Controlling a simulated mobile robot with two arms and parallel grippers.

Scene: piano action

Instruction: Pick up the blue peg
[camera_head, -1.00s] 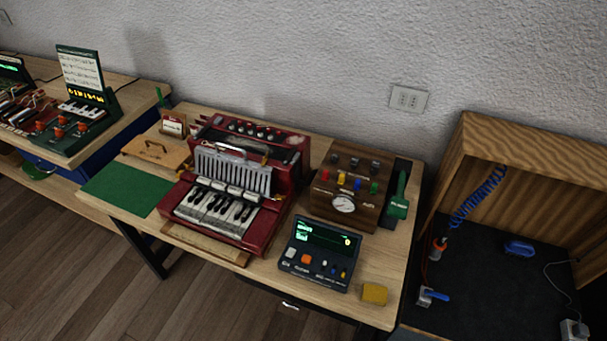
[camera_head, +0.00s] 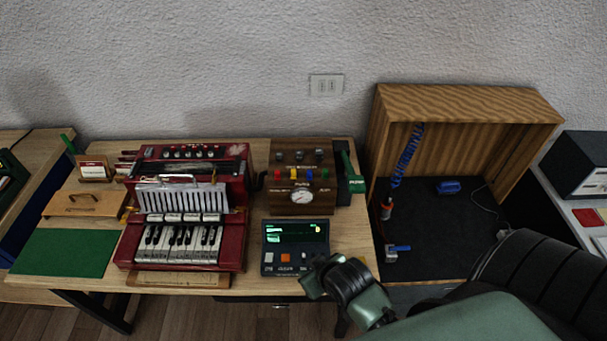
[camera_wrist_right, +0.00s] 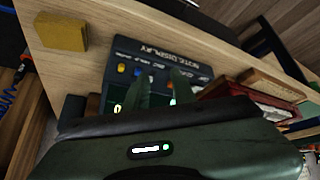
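The blue peg (camera_head: 309,174) stands in the row of coloured pegs on the dark wooden gauge box (camera_head: 268,201), between a yellow peg (camera_head: 293,170) and a green peg (camera_head: 325,173). My right gripper (camera_head: 312,272) is over the front right part of the note display, in front of the gauge box and apart from the blue peg. In the right wrist view, its two fingers (camera_wrist_right: 161,82) are apart with nothing held between them. The blue peg cannot be made out in that view. My left gripper is not in view.
The note display (camera_head: 295,232) lies between my right gripper and the gauge box. A red accordion (camera_head: 238,196) stands to the left. A wooden case (camera_head: 470,98) with a black floor is on the right. A yellow block (camera_wrist_right: 62,33) sits near the table edge.

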